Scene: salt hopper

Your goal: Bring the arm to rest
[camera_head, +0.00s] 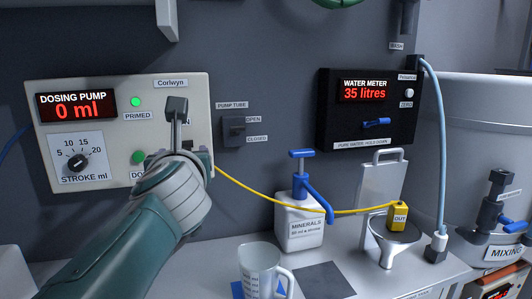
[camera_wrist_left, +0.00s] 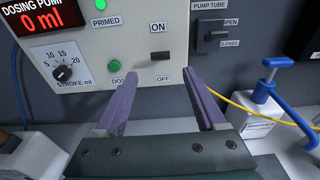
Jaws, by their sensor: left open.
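My left arm (camera_head: 130,235) reaches up from the bottom left in the head view. Its gripper (camera_head: 177,112) is in front of the dosing pump panel (camera_head: 60,130). In the left wrist view my left gripper (camera_wrist_left: 161,76) is open, its two purple fingers apart with nothing between them. Beyond the fingers, the black pump switch (camera_wrist_left: 160,57) sits between the ON and OFF labels, apart from them in the picture. My right gripper is not in view.
The pump display reads 0 ml and the water meter (camera_head: 328,135) reads 35 litres. On the counter stand a clear jug (camera_head: 258,262), a white minerals bottle (camera_head: 299,228) and a funnel (camera_head: 388,254). A yellow tube (camera_head: 262,194) runs from behind my gripper to the funnel.

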